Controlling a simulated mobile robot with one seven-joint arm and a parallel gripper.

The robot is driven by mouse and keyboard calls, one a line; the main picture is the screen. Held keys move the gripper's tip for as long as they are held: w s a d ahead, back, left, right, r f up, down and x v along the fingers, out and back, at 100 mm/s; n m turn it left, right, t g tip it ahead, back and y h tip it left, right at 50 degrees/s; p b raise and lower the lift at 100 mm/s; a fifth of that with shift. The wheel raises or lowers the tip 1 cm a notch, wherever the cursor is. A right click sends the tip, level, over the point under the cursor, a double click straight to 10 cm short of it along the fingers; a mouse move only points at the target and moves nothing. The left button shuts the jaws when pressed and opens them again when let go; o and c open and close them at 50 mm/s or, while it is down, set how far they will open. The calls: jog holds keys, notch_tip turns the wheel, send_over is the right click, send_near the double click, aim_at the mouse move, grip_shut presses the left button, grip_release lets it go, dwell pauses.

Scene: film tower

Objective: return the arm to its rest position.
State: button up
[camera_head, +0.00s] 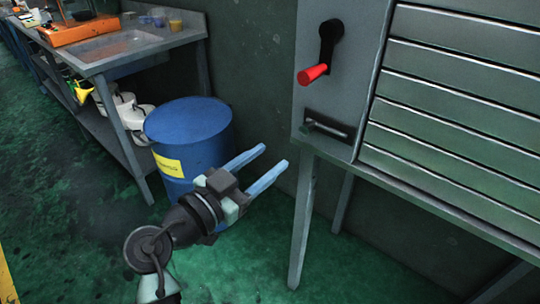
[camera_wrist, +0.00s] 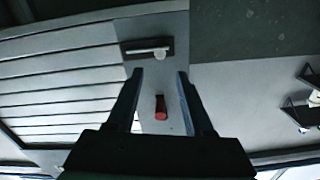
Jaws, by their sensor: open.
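My gripper (camera_head: 266,169) is open and empty in the head view, its two pale blue fingers apart and pointing up and to the right. It is in front of the blue barrel and left of the grey slatted cabinet (camera_head: 455,100). In the wrist view my gripper (camera_wrist: 160,76) also shows open. The red-handled lever (camera_head: 314,73) is on the cabinet's left panel, above and apart from the fingers. Its red handle (camera_wrist: 161,108) appears between the fingers in the wrist view. A slot with a small grey lever (camera_head: 326,127) is below it.
A blue barrel (camera_head: 190,135) with a yellow label stands close behind my gripper. A metal bench (camera_head: 135,44) with a sink is at the upper left. White containers (camera_head: 123,112) sit on its lower shelf. A cabinet leg (camera_head: 302,220) stands to the right. Green floor (camera_head: 60,215) is clear at the left.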

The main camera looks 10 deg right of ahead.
jog(key=shift+r, duration=0.1)
jog(key=s+a+r+n+t+y, duration=0.1)
jog(key=a+r+n+t+y, duration=0.25)
jog(key=r, duration=0.75)
jog(key=s+r+n+t+y, duration=0.15)
jog(key=r+t+y, duration=0.35)
jog(key=r, duration=0.5)
jog(key=s+a+r+n+t+y+p, duration=0.2)
jog(key=s+r+n+t+y, duration=0.15)
jog(key=s+r, duration=0.45)
jog(key=s+a+r+n+t+y+p, duration=0.15)
jog(key=s+r+n+t, duration=0.3)
jog(key=r, duration=0.65)
notch_tip(320, 180, up, 22)
jog(key=p, duration=2.2)
jog(key=shift+a+y, duration=0.35)
jog(key=shift+s+d, duration=0.1)
jog(key=shift+s, duration=0.1)
